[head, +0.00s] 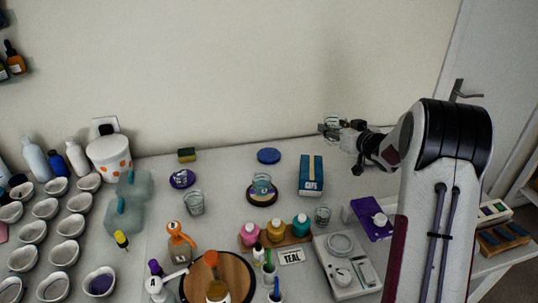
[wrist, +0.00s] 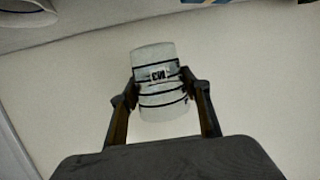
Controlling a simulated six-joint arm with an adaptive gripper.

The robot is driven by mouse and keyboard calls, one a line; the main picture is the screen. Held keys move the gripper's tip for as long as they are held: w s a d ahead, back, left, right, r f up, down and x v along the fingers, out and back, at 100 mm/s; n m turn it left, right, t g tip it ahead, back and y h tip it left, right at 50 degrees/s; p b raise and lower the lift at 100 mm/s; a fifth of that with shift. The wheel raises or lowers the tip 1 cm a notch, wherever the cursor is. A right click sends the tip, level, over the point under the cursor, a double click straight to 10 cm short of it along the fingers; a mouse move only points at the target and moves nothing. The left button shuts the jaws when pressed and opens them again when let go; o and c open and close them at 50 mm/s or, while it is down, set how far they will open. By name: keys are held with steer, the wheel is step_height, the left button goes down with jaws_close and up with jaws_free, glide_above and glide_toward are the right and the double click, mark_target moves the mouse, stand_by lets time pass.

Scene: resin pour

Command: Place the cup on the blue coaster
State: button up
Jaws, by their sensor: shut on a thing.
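My gripper (head: 327,128) is shut on a clear cup (head: 332,119), raised above the back right of the table in the head view. In the wrist view, my gripper (wrist: 160,92) has one finger on each side of the cup (wrist: 155,58), which has dark bands and a small label with dark lettering. The blue coaster (head: 269,156) lies flat near the wall at the back of the table, left of and below my gripper in the picture. Nothing stands on it.
A cup (head: 262,181) stands on a dark round coaster in front. Another clear cup (head: 194,204) stands further left. Bottles crowd the front.

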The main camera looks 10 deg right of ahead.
steer(key=w+a+f, duration=0.1)
steer(key=w+a, duration=0.6)
steer(key=a, duration=0.3)
steer(key=m+h, duration=0.1)
glide_above(269, 154)
steer(key=d, duration=0.1)
step_height(269, 154, down, 4)
steer(key=shift+r, duration=0.15)
steer(key=shift+a+f, duration=0.5)
steer(key=shift+a, duration=0.1)
steer(key=shift+f, duration=1.5)
steer(key=shift+f, duration=0.15)
